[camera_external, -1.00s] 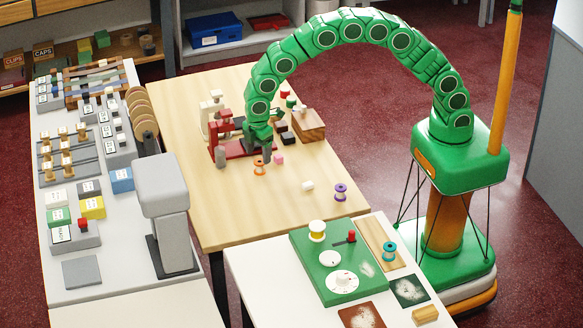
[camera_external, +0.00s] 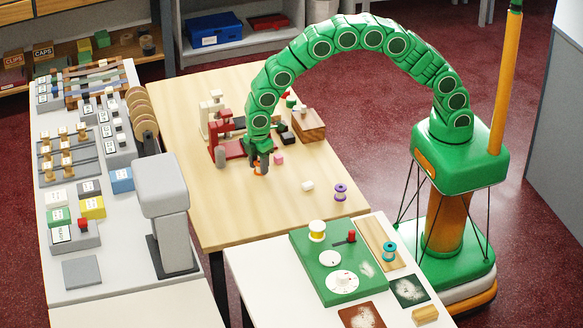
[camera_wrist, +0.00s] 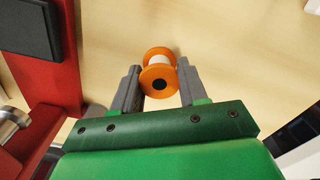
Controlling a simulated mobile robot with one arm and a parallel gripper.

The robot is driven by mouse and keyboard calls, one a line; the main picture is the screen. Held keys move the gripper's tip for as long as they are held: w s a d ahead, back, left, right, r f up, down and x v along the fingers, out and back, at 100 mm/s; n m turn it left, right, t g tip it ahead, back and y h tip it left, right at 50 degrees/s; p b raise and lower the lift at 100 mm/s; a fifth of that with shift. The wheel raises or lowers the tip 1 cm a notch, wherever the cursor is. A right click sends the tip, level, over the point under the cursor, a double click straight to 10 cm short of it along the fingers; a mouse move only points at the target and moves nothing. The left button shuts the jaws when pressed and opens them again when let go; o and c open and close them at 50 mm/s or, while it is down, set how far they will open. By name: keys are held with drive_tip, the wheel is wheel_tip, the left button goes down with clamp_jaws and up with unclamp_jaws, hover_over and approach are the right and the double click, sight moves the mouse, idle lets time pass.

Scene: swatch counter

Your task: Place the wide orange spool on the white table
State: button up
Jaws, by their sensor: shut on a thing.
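The orange spool (camera_wrist: 159,75) has two orange flanges and a pale middle. In the wrist view it sits between the two grey fingers of my gripper (camera_wrist: 159,88), which is shut on it. In the outside view my gripper (camera_external: 262,160) is over the wooden table (camera_external: 240,215), and only a little of the orange spool (camera_external: 260,169) shows below the fingers. I cannot tell whether the spool still touches the wood. The white table (camera_external: 262,285) is at the front, nearer the camera.
A red device (camera_external: 232,150) stands close left of my gripper. A pink block (camera_external: 278,158), a white piece (camera_external: 307,186) and a purple spool (camera_external: 340,192) are on the wood to the right. A green board (camera_external: 318,287) with a yellow spool (camera_external: 317,231) takes up much of the white table.

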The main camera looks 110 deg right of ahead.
drive_tip(key=shift+c, duration=1.2)
drive_tip(key=shift+r, duration=0.25)
wheel_tip(320, 180, up, 3)
drive_tip(key=shift+s, duration=0.15)
drive_tip(key=s+a+r, duration=0.1)
drive_tip(key=s+r, duration=0.7)
drive_tip(key=s, duration=0.3)
drive_tip(key=shift+s+a+r, duration=0.25)
drive_tip(key=shift+s+r, duration=0.1)
drive_tip(key=shift+s, duration=0.05)
drive_tip(key=shift+s+a+r, duration=0.1)
drive_tip(key=shift+s+r, duration=0.1)
drive_tip(key=shift+s, duration=0.25)
drive_tip(key=shift+s+r, duration=0.15)
drive_tip(key=shift+s, duration=0.3)
drive_tip(key=w+a+f+m, duration=0.5)
drive_tip(key=w+a, duration=0.1)
drive_tip(key=a, duration=0.1)
drive_tip(key=shift+w+f, duration=0.2)
